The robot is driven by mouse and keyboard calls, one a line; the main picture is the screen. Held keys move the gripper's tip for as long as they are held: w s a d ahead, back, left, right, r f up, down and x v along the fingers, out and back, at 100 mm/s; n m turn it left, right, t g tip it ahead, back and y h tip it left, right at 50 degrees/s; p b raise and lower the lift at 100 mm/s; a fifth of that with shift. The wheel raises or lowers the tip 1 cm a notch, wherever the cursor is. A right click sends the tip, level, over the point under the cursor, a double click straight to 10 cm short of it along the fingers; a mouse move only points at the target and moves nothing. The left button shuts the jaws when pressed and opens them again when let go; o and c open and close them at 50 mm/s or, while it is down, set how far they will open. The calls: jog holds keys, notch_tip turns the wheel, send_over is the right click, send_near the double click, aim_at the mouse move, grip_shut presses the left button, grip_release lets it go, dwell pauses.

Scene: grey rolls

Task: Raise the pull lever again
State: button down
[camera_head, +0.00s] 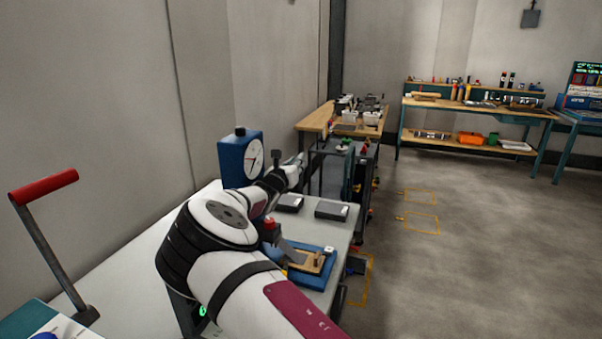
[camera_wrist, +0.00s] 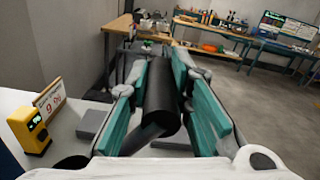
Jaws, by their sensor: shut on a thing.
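My gripper (camera_head: 297,172) is at the far side of the light table, just right of a blue dial device. In the wrist view its teal fingers (camera_wrist: 163,80) are shut on a dark cylindrical handle (camera_wrist: 161,105). The handle lies between the fingers with its round end toward the camera. A separate lever with a red grip (camera_head: 43,187) stands tilted at the left, away from my gripper.
The blue dial device (camera_head: 238,160) stands close beside my gripper. Dark flat blocks (camera_head: 331,210) and a blue fixture (camera_head: 318,276) are on the table's right part. A yellow device (camera_wrist: 31,130) and a small sign (camera_wrist: 48,106) show left. Open floor (camera_head: 460,270) lies right.

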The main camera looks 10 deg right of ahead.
jog(key=shift+w+a+r, duration=0.15)
jog(key=shift+a+r, duration=0.05)
jog(key=shift+a, duration=0.15)
jog(key=c, duration=1.4)
grip_release()
jog(key=shift+f, duration=0.1)
jog(key=shift+c, duration=0.2)
jog(key=v, duration=1.2)
